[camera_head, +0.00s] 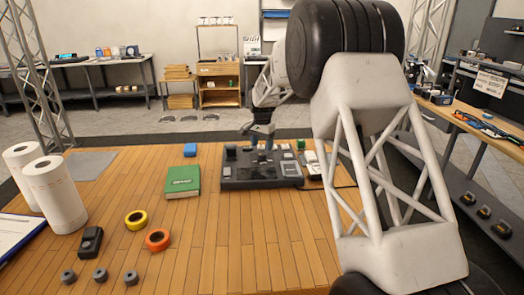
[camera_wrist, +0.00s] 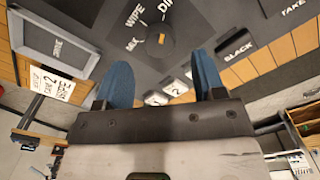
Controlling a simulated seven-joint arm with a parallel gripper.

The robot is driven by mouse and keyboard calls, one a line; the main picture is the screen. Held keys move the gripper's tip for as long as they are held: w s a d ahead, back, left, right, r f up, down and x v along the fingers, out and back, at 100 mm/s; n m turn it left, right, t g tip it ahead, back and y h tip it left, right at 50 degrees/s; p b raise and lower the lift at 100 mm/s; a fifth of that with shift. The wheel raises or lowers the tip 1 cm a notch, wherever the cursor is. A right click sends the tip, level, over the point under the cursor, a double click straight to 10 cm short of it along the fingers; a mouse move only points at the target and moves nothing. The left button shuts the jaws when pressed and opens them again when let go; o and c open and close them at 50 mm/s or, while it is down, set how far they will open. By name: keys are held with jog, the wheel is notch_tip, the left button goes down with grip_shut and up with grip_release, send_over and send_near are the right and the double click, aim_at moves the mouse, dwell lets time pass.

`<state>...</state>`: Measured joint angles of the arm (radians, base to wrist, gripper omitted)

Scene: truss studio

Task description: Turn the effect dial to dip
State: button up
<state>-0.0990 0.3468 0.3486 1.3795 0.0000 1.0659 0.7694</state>
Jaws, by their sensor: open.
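The effect dial (camera_wrist: 160,42) is a dark round knob on a grey panel at the top middle of the wrist view. The labels MIX, WIPE and DIP run around its left and upper side. A short orange mark sits on its top face; I cannot tell exactly which label it lines up with. My gripper (camera_wrist: 164,78) is open, its two blue fingertips apart and empty, with the dial beyond them. In the head view, my gripper (camera_head: 263,143) is over the back part of the black console (camera_head: 232,183); the dial cannot be made out there.
Keys including BLACK (camera_wrist: 238,49) lie by the right fingertip. Tape rolls (camera_head: 157,240) and white rolls (camera_head: 55,195) stand farther left.

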aim_at(262, 154)
jog(key=shift+r, duration=1.7)
jog(key=shift+s+d+r, duration=0.1)
jog(key=shift+s+r, duration=0.2)
jog(key=shift+s, duration=0.1)
jog(key=s+d+r+n, duration=0.15)
jog(key=s+r, duration=0.25)
jog(key=s, duration=0.6)
jog(key=s+d+r+n+t, duration=0.1)
jog(key=s+d+r, duration=0.3)
jog(key=s, duration=0.7)
jog(key=s+d+r+n, duration=0.1)
jog(key=s+r, duration=0.4)
jog(key=s, duration=0.5)
jog(key=s+d+f+n, duration=0.1)
jog(key=s+f+n, duration=0.1)
jog(key=s, duration=1.4)
jog(key=s+d+f+n+t, duration=0.1)
jog(key=s+f, duration=0.3)
jog(key=s, duration=1.2)
jog(key=shift+d+f+n+t, duration=0.25)
jog(key=shift+d+n+t, duration=0.05)
jog(key=shift+d+n, duration=0.2)
